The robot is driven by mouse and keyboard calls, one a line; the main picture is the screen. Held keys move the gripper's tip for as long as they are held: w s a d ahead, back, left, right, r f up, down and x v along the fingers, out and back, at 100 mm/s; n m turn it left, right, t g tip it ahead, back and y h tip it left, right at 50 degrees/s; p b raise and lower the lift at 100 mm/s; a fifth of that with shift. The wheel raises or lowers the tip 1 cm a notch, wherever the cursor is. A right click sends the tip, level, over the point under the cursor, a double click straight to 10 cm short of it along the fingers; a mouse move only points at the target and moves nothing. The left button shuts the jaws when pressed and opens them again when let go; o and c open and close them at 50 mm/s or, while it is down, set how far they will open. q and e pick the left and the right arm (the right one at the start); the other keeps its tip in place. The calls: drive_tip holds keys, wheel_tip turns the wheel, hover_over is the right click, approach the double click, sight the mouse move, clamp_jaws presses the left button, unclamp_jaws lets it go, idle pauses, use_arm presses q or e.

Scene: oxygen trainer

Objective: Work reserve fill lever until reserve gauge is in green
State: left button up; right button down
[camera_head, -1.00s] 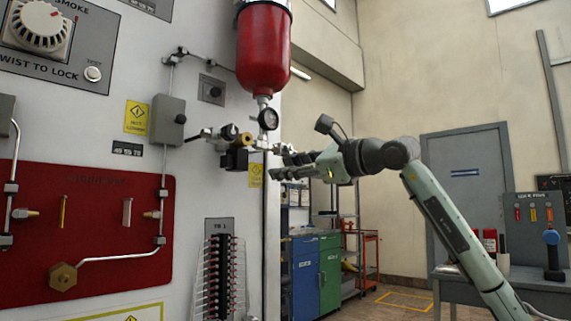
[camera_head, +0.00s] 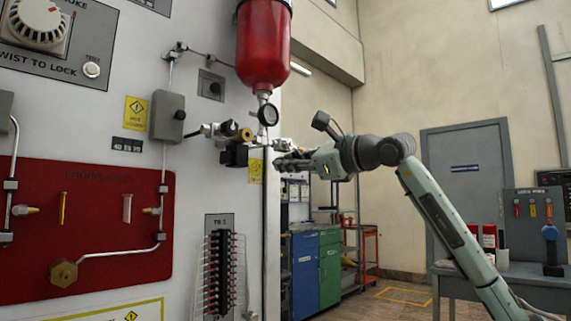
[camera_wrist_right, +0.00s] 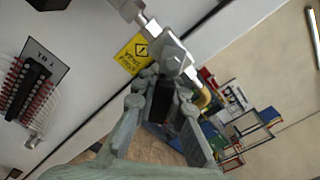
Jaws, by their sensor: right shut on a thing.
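The reserve gauge (camera_head: 268,115) is a small round dial under the red bottle (camera_head: 264,50), at the right edge of the white panel. Its needle is too small to read. My right gripper (camera_head: 281,158) is just below and right of the gauge, by the fittings on the panel's edge. In the right wrist view, its fingers (camera_wrist_right: 161,97) are shut on a dark lever handle (camera_wrist_right: 161,105). A pale metal fitting (camera_wrist_right: 172,58) lies just beyond the fingertips. The fingers hide part of the lever in both views. My left gripper is not in view.
A black valve block with a brass part (camera_head: 235,155) juts from the panel left of the gripper. A terminal strip (camera_head: 219,270) is below. Blue and green cabinets (camera_head: 306,270) and a grey bench (camera_head: 520,282) stand behind, with free air around my arm.

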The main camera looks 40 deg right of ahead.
drive_tip(key=shift+m, duration=0.3)
drive_tip(key=shift+a+f+m, duration=0.25)
drive_tip(key=shift+a+m, duration=0.2)
drive_tip(key=shift+m, duration=0.75)
drive_tip(key=shift+s+a+f+m, duration=0.1)
drive_tip(key=shift+a+m, duration=0.25)
drive_tip(key=shift+m, duration=0.7)
drive_tip(key=shift+a+m, duration=0.35)
drive_tip(key=shift+m, duration=0.7)
drive_tip(key=c, duration=1.5)
unclamp_jaws()
drive_tip(key=shift+c, duration=0.2)
